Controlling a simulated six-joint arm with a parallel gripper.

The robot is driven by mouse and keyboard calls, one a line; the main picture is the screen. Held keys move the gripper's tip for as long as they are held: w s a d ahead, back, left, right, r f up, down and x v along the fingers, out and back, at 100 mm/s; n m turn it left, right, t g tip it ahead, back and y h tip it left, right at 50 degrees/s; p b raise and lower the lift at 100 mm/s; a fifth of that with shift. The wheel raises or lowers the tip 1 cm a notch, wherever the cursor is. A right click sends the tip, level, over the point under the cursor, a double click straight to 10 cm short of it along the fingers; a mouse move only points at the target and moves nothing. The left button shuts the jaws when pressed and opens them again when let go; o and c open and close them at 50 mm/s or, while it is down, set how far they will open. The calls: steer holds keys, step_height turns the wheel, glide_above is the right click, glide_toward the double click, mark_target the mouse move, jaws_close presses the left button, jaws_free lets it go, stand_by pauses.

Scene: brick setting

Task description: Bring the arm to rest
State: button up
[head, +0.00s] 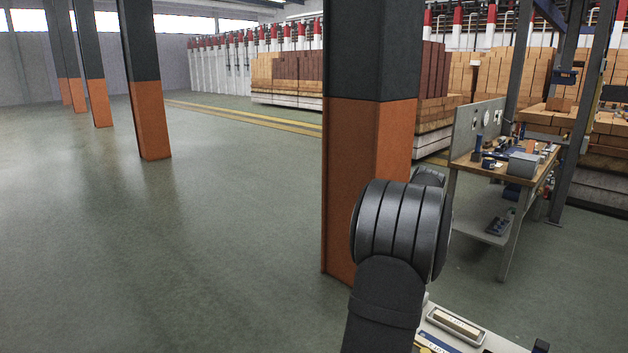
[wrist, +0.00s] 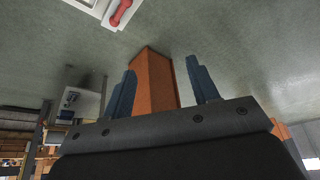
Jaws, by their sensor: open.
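My arm shows in the head view as dark grey links rising from the bottom, in front of an orange and black column (head: 350,190). My gripper is hidden in the head view. In the wrist view my gripper (wrist: 160,84) has its two blue-grey fingers spread apart with nothing between them. The orange lower part of a column (wrist: 155,80) shows beyond the gap between the fingers, apart from them.
A surface with a brick in a tray (head: 457,323) is at the bottom right. A workbench (head: 497,165) with tools stands at the right. Brick stacks (head: 290,75) line the back. Open floor (head: 200,260) spreads at the left. The wrist view shows a red-handled item (wrist: 121,14).

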steer(key=shift+w+a+r+n, duration=0.1)
steer(key=shift+a+r+n, duration=0.1)
steer(key=shift+a, duration=0.5)
steer(key=shift+w+a+r+n, duration=0.1)
steer(key=shift+a+r, duration=0.05)
steer(key=shift+a, duration=0.55)
steer(key=o, duration=1)
steer(key=s+d+f+m+g+h, duration=0.1)
steer(key=s+d+f+m, duration=0.2)
steer(key=s+d, duration=0.5)
steer(key=s+d+f+m+g, duration=0.1)
steer(key=s+d+f+m, duration=0.25)
steer(key=s+d, duration=0.45)
steer(key=s+d+f+m+g, duration=0.1)
steer(key=s+d+f+m, duration=0.2)
steer(key=s+d, duration=0.4)
steer(key=s+d+f+m+g, duration=0.1)
steer(key=s+d+f+m, duration=0.1)
steer(key=s+d+f, duration=0.5)
steer(key=f, duration=0.2)
steer(key=s+f, duration=0.1)
steer(key=f, duration=0.1)
steer(key=a+f, duration=0.1)
steer(key=shift+s+f, duration=0.35)
steer(key=shift+f, duration=0.05)
step_height(320, 180, up, 10)
